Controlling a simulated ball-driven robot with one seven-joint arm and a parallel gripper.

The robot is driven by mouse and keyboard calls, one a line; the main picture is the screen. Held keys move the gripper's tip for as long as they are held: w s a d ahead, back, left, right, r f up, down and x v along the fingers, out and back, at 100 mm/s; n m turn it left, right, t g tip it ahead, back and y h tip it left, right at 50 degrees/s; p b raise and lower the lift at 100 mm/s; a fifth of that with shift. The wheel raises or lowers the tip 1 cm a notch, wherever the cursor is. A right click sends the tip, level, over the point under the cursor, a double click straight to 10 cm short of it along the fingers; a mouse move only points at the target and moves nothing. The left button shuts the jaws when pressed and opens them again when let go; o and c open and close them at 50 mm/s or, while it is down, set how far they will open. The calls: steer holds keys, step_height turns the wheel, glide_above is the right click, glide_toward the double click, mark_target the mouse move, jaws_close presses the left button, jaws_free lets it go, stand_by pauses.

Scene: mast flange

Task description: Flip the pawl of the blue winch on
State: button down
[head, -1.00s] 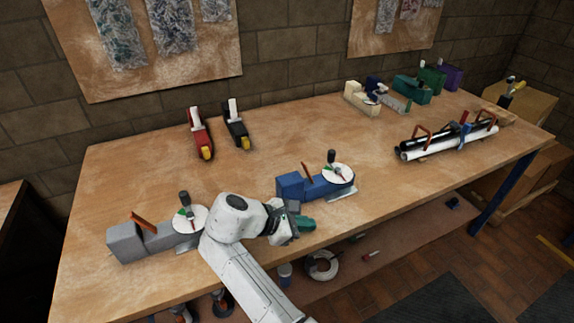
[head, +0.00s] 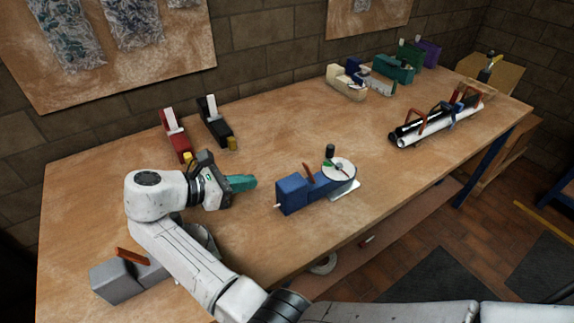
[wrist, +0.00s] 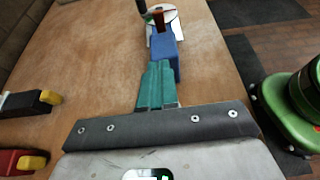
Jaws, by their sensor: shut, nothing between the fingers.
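The blue winch (head: 300,193) sits near the middle of the table, with a white round dial (head: 338,170), a black knob and an orange-brown pawl lever (head: 308,172) standing up tilted from its body. In the wrist view the blue winch (wrist: 165,55) lies straight beyond the fingers, its lever (wrist: 158,20) in front of the dial. My gripper (head: 243,183) has teal fingers, shut and empty, to the left of the blue winch and apart from it in the head view. The fingers also show in the wrist view (wrist: 157,85), pointing toward the winch.
A grey winch (head: 122,280) is partly hidden behind my arm. Red (head: 175,135) and black (head: 214,122) devices stand behind my gripper. A rack of black and white tubes (head: 435,122) lies at right. Table between is clear.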

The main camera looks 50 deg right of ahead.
steer(key=shift+d, duration=0.1)
steer(key=p, duration=0.1)
glide_toward(304, 166)
step_height(304, 166, down, 4)
steer(key=d, duration=0.3)
steer(key=s+d+p, duration=0.1)
steer(key=shift+d+r, duration=0.2)
steer(key=shift+r, duration=0.05)
steer(key=shift+s+d+r, duration=0.15)
steer(key=shift+d, duration=0.35)
steer(key=shift+d+r+p, duration=0.1)
steer(key=shift+p, duration=0.3)
steer(key=shift+d+r, duration=0.15)
steer(key=shift+s+p, duration=0.1)
steer(key=shift+p, duration=0.35)
